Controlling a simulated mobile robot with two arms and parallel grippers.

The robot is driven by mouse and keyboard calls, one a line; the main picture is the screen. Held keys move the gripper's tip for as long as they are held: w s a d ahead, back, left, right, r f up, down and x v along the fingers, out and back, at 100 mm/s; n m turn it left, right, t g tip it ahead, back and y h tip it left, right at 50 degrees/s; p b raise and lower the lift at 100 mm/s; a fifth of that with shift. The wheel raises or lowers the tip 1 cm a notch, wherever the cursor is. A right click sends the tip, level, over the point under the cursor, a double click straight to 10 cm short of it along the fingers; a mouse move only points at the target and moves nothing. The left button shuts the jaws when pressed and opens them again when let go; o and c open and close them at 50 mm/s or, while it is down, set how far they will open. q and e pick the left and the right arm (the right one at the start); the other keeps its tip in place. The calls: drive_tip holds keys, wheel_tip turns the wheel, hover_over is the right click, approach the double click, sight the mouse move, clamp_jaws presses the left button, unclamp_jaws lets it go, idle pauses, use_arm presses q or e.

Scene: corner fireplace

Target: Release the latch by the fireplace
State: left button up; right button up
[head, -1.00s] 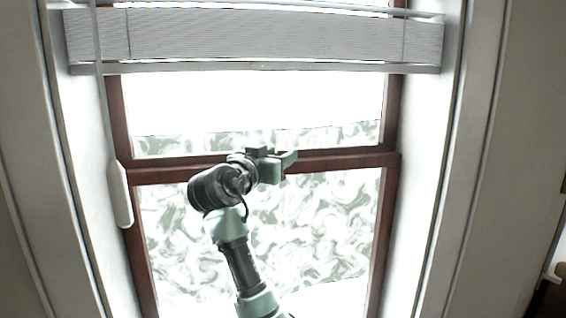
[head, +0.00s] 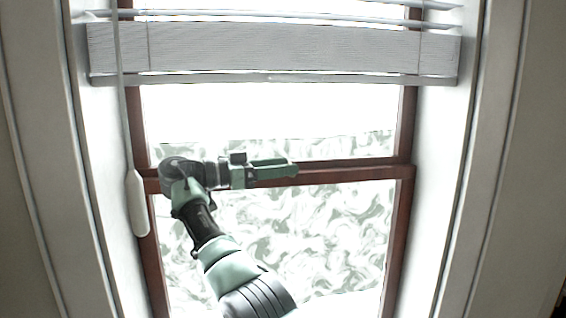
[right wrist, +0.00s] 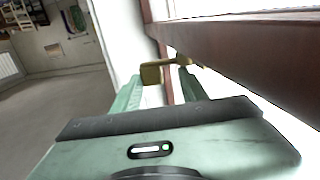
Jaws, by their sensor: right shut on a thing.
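A small brass-coloured latch (right wrist: 152,74) shows in the right wrist view, at the brown window frame. My right gripper (right wrist: 157,88) is shut on it, with the latch between the two green fingers near their tips. In the head view my right gripper (head: 292,167) lies level along the window's middle rail, its fingers pointing right. The latch cannot be made out there. My left gripper is not in view.
The brown window rail (head: 350,171) runs across behind the gripper, with patterned glass (head: 300,230) below it. A white blind (head: 280,48) hangs above. A pale blind pull (head: 137,203) hangs at the left. Open floor (right wrist: 50,105) shows in the wrist view.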

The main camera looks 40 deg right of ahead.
drive_tip(key=shift+w+a+r+m+g+p, duration=0.1)
drive_tip(key=shift+m+g+p, duration=0.3)
drive_tip(key=shift+g, duration=0.2)
drive_tip(key=shift+y, duration=0.3)
drive_tip(key=o, duration=1.4)
drive_tip(key=shift+f, duration=0.2)
